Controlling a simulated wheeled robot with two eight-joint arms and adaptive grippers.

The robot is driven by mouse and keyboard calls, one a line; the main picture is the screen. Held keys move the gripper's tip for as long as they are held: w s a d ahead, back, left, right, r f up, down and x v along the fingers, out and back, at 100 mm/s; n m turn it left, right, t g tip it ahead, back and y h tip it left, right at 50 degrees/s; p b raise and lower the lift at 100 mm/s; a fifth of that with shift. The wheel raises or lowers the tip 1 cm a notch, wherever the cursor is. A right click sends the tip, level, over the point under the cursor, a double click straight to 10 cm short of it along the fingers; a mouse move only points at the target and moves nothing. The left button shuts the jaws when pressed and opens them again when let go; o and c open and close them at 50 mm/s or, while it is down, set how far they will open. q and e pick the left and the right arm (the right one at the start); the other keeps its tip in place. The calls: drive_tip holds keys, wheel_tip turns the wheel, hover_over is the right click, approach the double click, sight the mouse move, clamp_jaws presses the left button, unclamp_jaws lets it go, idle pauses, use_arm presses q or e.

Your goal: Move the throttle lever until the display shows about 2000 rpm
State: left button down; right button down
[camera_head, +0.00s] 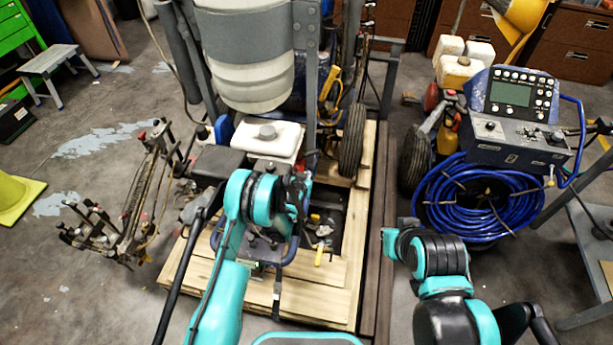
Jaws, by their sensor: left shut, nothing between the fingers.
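The line striper's engine area sits on a wooden pallet (335,300), with a white tank (267,137) above it. A small yellow-handled lever (319,255) stands low at the engine's right side; I cannot tell for certain whether it is the throttle lever. My left gripper (300,188) is shut and empty, just right of its wrist, above and behind the yellow handle and apart from it. Part of the engine is hidden behind my left arm. A display (510,93) is on the panel at the right; its reading is too small to make out. My right arm shows, but its fingers do not.
A blue hose coil (478,195) lies under the control box (515,140) at the right. A black wheel (352,140) and upright frame bars stand beside the engine. Rods and levers (140,200) stand at the left.

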use_arm(q)
drive_tip(key=shift+w, duration=0.1)
drive_tip(key=shift+w+d+f, duration=0.2)
drive_tip(key=shift+w+f, duration=0.05)
drive_tip(key=shift+w, duration=0.3)
drive_tip(key=shift+s+a, duration=0.1)
